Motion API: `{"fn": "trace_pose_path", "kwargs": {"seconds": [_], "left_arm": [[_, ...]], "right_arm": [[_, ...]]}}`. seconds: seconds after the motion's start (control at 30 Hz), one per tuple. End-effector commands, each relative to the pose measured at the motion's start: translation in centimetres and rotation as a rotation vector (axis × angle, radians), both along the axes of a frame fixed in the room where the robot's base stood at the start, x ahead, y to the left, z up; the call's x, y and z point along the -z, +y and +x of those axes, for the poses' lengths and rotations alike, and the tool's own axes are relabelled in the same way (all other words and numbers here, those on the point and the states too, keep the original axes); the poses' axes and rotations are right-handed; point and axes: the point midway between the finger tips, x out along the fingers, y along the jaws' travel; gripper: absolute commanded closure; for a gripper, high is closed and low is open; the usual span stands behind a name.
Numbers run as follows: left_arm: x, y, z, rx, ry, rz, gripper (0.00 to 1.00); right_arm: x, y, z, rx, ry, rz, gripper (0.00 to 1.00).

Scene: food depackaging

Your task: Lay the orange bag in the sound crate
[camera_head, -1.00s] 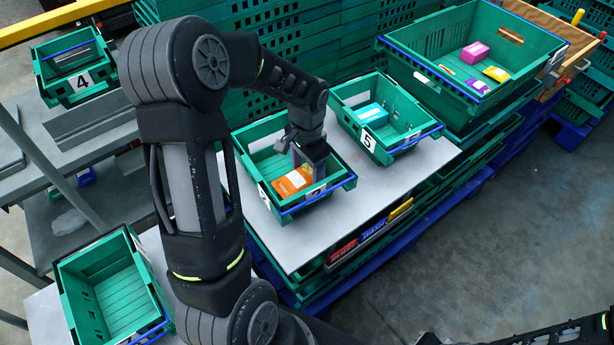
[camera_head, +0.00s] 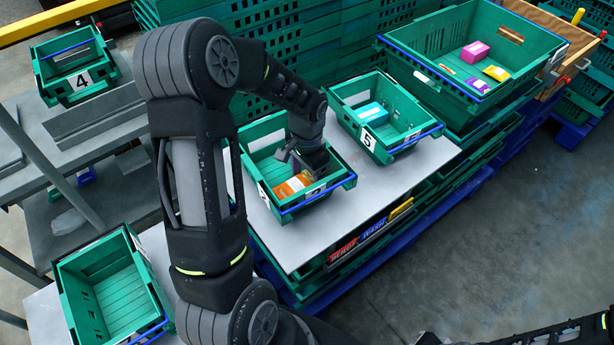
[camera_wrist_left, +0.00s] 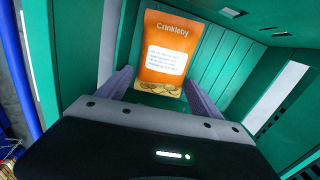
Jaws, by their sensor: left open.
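The orange bag (camera_head: 292,186), printed "Crinkleby", lies in the middle green crate (camera_head: 249,139) on the grey table. My left gripper (camera_head: 309,172) is down inside that crate, over the bag and partly hiding it. In the left wrist view the orange bag (camera_wrist_left: 166,52) shows between the two spread fingers of the left gripper (camera_wrist_left: 159,84), which is open and holds nothing. An empty green crate (camera_head: 68,283) stands at the lower left. The frames do not tell me which crate is the sound one. My right gripper does not show.
Crate 5 (camera_head: 404,146) stands beside the middle crate and holds a blue item (camera_head: 371,112). Crate 4 (camera_head: 47,71) is at the upper left. A large crate (camera_head: 398,53) at the upper right holds pink, purple and yellow packs. The table's front strip is clear.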

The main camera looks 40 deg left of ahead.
Motion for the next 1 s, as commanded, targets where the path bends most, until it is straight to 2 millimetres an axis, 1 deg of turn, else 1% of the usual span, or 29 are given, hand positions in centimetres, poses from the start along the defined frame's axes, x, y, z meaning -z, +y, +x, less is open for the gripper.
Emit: {"fn": "trace_pose_path", "kwargs": {"seconds": [0.07, 0.17, 0.27, 0.6, 0.7, 0.83, 1.0], "left_arm": [[-0.5, 0.0, 0.0, 0.000, -0.001, 0.000, 0.25], [-1.2, 0.0, 0.1, -0.001, -0.002, 0.001, 0.25], [-2.7, 0.0, 0.1, 0.000, -0.004, 0.002, 0.25], [-9.7, 0.0, 0.1, 0.000, -0.004, 0.001, 0.25], [-11.1, 0.0, 0.1, 0.000, -0.003, 0.000, 0.25], [-12.1, 0.0, 0.0, 0.000, -0.002, 0.000, 0.25], [-12.3, 0.0, 0.0, 0.001, 0.000, 0.000, 0.25]], "right_arm": [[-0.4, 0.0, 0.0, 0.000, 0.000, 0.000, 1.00], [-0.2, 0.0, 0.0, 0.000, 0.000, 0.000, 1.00], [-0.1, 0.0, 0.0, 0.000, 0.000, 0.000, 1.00], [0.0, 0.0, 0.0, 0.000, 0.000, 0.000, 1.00], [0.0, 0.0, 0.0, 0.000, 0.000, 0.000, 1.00], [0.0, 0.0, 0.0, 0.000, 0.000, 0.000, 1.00], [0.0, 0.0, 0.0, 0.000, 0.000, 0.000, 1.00]]}}
